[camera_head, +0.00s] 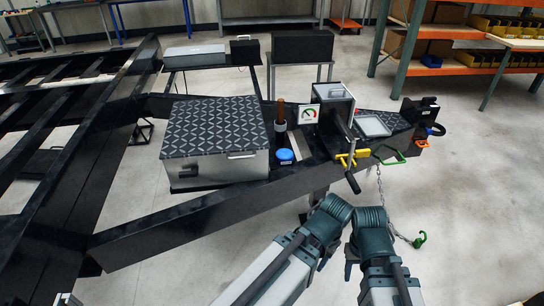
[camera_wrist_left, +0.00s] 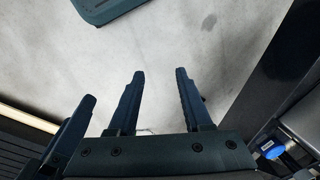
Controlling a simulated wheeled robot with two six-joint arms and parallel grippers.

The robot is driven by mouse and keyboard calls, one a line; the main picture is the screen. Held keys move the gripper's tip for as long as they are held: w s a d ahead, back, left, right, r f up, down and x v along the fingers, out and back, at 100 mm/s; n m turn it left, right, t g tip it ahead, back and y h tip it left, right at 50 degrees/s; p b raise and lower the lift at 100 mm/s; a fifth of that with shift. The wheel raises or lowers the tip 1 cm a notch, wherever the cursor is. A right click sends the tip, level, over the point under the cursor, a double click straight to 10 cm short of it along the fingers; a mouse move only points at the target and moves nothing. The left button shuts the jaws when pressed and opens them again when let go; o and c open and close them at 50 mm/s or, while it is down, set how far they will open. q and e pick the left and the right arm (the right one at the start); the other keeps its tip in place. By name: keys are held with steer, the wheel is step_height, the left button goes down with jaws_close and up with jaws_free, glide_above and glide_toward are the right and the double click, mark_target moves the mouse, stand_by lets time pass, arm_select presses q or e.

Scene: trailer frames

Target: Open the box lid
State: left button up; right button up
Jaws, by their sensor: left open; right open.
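The box (camera_head: 225,169) is a silver metal case on the black trailer frame, left of centre in the head view. Its dark diamond-patterned lid (camera_head: 212,126) lies flat and closed on top. A small light handle (camera_head: 241,156) shows at the lid's front right edge, and a dark latch (camera_head: 179,173) at the front left. My right gripper (camera_head: 350,268) is small and partly hidden by its arm, low in the head view, well right of the box. My left gripper shows in the left wrist view (camera_wrist_left: 160,73), open and empty over the floor. Neither gripper touches the box.
A blue cap (camera_head: 284,156) and a brown-handled post (camera_head: 280,113) stand right of the box. A gauge (camera_head: 308,115), a winch with a crank (camera_head: 336,100) and a yellow part (camera_head: 350,158) lie further right. A chain (camera_head: 385,200) hangs from the frame. Floor in front is clear.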

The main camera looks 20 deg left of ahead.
arm_select(q)
steer(key=w+a+f+t+y+b, duration=0.3)
steer(key=w+a+f+b, duration=0.2)
steer(key=w+a+b, duration=0.25)
steer(key=m+t+y+b, duration=0.3)
steer(key=t+y+b, duration=0.75)
steer(key=b, duration=0.55)
glide_toward(242, 157)
steer(key=shift+g+y, duration=0.55)
steer(key=shift+g, duration=0.1)
steer(key=x, duration=0.3)
steer(key=p+x, duration=0.1)
steer(key=x, duration=0.3)
steer(key=p+x, duration=0.1)
steer(key=x, duration=0.2)
steer(key=shift+w+f, duration=0.3)
steer(key=shift+w, duration=0.3)
steer(key=shift+c, duration=0.3)
jaws_close()
